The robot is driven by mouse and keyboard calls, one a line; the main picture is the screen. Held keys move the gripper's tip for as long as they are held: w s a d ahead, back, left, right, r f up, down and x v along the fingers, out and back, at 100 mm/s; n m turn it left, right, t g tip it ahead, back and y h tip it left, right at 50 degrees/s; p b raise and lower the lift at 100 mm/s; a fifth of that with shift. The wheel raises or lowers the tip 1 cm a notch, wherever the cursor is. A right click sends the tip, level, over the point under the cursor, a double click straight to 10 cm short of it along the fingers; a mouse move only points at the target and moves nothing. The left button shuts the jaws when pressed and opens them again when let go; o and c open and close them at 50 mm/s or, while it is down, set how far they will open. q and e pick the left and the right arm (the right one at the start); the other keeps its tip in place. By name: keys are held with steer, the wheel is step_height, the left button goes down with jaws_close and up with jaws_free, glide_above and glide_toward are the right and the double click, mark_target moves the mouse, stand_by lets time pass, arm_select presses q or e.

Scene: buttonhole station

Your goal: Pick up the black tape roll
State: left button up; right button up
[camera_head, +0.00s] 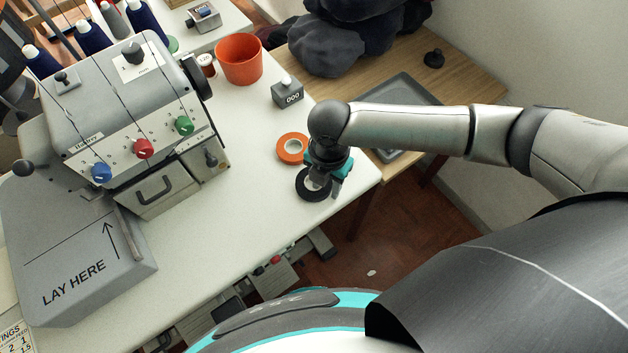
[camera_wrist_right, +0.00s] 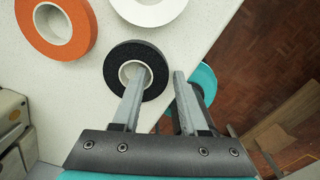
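The black tape roll (camera_head: 303,190) lies flat on the white table close to its right-hand corner. It also shows in the right wrist view (camera_wrist_right: 118,76), with a pale core. My right gripper (camera_head: 327,190) is over the roll, pointing down. In the right wrist view my right gripper (camera_wrist_right: 157,76) is open and empty: one fingertip overlaps the roll's hole and the other is just outside its right edge, so the roll's right wall lies between them. I cannot tell whether the fingers touch it or how high they are. My left gripper is not in view.
An orange tape roll (camera_head: 283,150) lies beside the black one. A white roll (camera_wrist_right: 150,12) is near too. The table edge is close by. A grey counter block (camera_head: 288,95), an orange cup (camera_head: 239,62) and a grey buttonhole machine (camera_head: 115,110) stand on the table (camera_head: 240,215).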

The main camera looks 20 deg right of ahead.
jaws_close()
stand_by(0.4)
